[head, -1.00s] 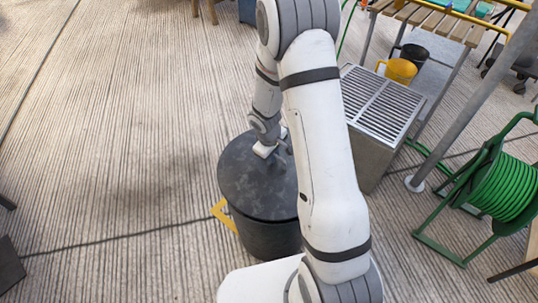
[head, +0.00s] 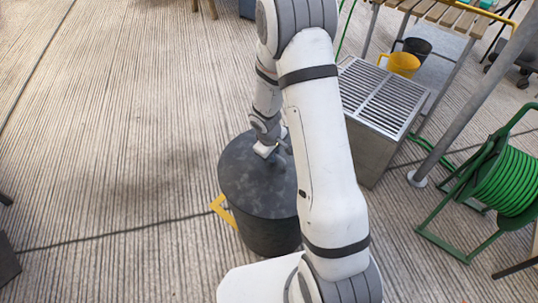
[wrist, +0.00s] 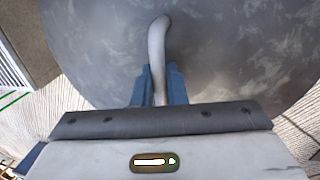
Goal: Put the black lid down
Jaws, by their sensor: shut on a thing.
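The black lid (head: 245,185) is a dark, mottled round disc. In the head view it is at the top of a dark round bin (head: 268,238) on the floor, and I cannot tell whether it rests fully on the rim. My gripper (head: 272,150) is over the lid and shut on its curved grey handle. In the wrist view the blue fingers of my gripper (wrist: 159,88) are on either side of the handle (wrist: 158,45), with the lid (wrist: 220,45) filling the upper part. My arm hides the right side of the lid and bin.
A yellow bracket-like piece (head: 222,208) sits at the bin's left side. A steel box with a slatted grate (head: 380,95) stands right of my arm. A green hose reel (head: 505,180) and a metal pole (head: 465,105) are further right. The floor at left is mostly clear, crossed by a dark cable.

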